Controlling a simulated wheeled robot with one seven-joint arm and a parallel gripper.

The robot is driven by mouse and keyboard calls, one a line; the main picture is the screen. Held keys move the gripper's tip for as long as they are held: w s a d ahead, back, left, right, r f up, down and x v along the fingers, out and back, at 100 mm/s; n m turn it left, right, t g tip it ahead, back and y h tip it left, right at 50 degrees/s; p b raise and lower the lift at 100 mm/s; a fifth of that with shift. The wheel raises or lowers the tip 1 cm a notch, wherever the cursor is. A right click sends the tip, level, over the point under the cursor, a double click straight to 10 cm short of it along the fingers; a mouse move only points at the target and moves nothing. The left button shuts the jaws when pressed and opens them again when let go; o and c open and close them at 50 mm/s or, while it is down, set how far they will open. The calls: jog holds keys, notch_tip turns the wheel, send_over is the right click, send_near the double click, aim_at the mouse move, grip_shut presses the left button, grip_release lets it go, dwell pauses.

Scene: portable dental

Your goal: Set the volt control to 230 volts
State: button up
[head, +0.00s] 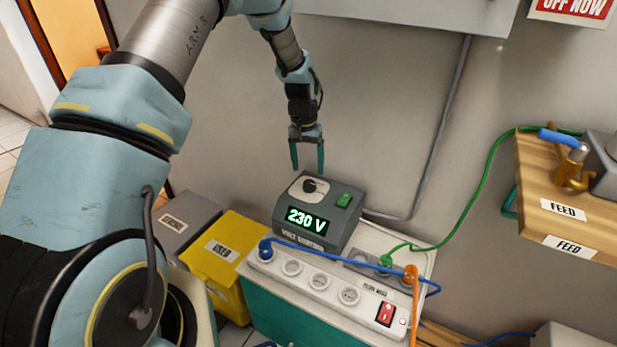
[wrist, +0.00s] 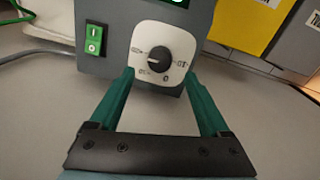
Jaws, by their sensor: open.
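The volt control is a grey box with a black knob (head: 309,186) on a white dial plate; the knob also shows in the wrist view (wrist: 160,59). Its green-lit display (head: 306,219) reads 230 V. A green switch (head: 343,200) sits beside the dial, and it shows in the wrist view too (wrist: 95,38). My gripper (head: 308,168) is open and empty, above and behind the box in the head view. In the wrist view its two teal fingers (wrist: 160,80) point toward the dial, one either side of the knob's line, apart from the knob.
A white power strip (head: 320,285) with a red switch (head: 386,314) and blue, green and orange cables lies in front of the box. A yellow bin (head: 228,258) stands left. A wooden shelf (head: 565,180) labelled FEED is at right.

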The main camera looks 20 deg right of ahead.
aim_at(305, 182)
notch_tip(305, 182, up, 5)
jog(key=shift+w+a+r, duration=0.1)
jog(key=shift+w+a, duration=0.05)
dwell(0.4)
jog(key=s+a+r+n+t+p, duration=0.1)
jog(key=a+r+n+p, duration=0.1)
jog(key=a+r, duration=0.55)
jog(key=s+a+r+n+p, duration=0.15)
jog(key=a+r, duration=0.35)
jog(key=a, duration=0.5)
jog(key=s+a+r+n+p, duration=0.1)
jog(key=s+a+r, duration=0.3)
jog(key=a, duration=0.4)
jog(key=s+a+r+n+t+p, duration=0.1)
jog(key=s+a+r+n+p, duration=0.1)
jog(key=s+a+r+p, duration=0.2)
jog(key=s+a, duration=0.3)
jog(key=a, duration=0.1)
jog(key=shift+s+a, duration=0.15)
jog(key=shift+s, duration=0.15)
